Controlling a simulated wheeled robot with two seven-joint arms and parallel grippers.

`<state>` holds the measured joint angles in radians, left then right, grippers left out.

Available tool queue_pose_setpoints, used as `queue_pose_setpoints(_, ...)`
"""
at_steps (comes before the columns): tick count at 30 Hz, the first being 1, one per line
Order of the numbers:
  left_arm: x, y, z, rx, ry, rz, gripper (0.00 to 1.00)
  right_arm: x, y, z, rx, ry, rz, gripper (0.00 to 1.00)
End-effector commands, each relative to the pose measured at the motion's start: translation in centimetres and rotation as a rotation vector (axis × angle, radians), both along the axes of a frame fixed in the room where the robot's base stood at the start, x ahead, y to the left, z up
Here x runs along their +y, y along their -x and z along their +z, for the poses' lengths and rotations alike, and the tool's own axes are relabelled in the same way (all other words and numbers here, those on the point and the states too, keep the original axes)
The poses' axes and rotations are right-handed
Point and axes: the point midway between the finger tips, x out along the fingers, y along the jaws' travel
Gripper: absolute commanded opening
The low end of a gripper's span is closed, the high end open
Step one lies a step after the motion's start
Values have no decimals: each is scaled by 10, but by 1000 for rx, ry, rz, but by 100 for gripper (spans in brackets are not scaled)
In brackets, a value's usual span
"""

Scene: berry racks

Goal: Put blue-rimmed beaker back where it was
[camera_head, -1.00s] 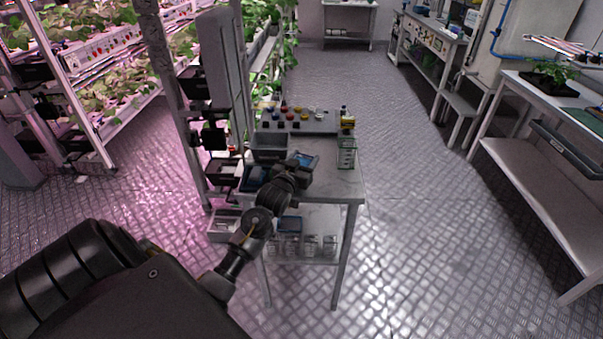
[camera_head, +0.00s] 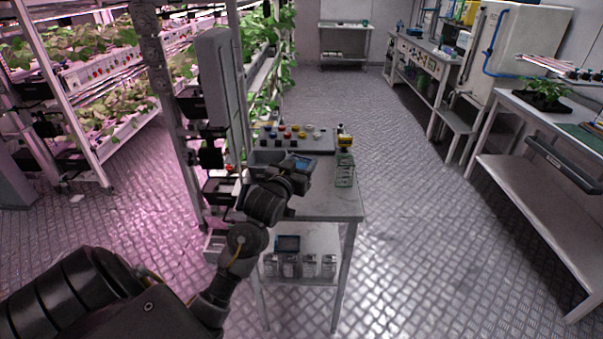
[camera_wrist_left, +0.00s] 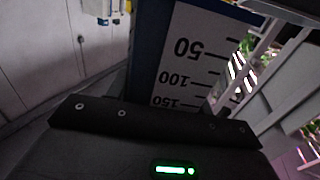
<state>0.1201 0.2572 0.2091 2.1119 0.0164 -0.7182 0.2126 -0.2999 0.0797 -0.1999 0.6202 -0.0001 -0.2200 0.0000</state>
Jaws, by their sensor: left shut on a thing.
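The blue-rimmed beaker fills the middle of the left wrist view, a pale wall (camera_wrist_left: 195,65) with black marks 50, 100 and 150 upside down and a dark blue strip beside it. My left gripper (camera_head: 299,180) is shut on it, above the left-middle part of the table (camera_head: 325,205). In the head view the gripper and arm largely hide the beaker, and its base cannot be made out. A green-rimmed beaker (camera_head: 345,172) stands on the table, just right of the gripper. My right gripper is not in view.
A grey bin (camera_head: 262,160) sits behind my gripper. A panel with several coloured knobs (camera_head: 290,137) and a yellow item (camera_head: 344,140) stand at the back. Several clear jars (camera_head: 300,266) are on the lower shelf. The table's front right is bare.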

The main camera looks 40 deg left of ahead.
Motion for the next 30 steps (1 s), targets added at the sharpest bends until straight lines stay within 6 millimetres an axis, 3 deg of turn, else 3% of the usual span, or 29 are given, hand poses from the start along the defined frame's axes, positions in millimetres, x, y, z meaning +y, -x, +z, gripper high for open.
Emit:
queue_pose_setpoints(6, -32, 42, 24, -4, 4, -2, 25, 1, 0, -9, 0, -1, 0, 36)
queue_pose_setpoints(12, -50, 65, 38, -2, 5, -1, 25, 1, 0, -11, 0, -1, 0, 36)
queue_pose_setpoints(25, -60, 73, 56, -4, 1, -7, 25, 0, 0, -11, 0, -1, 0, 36)
queue_pose_setpoints(27, -75, 71, 58, -3, 4, -34, 25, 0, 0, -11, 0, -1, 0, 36)
queue_pose_setpoints(30, -104, 71, 45, 5, 8, -85, 25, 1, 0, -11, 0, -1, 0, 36)
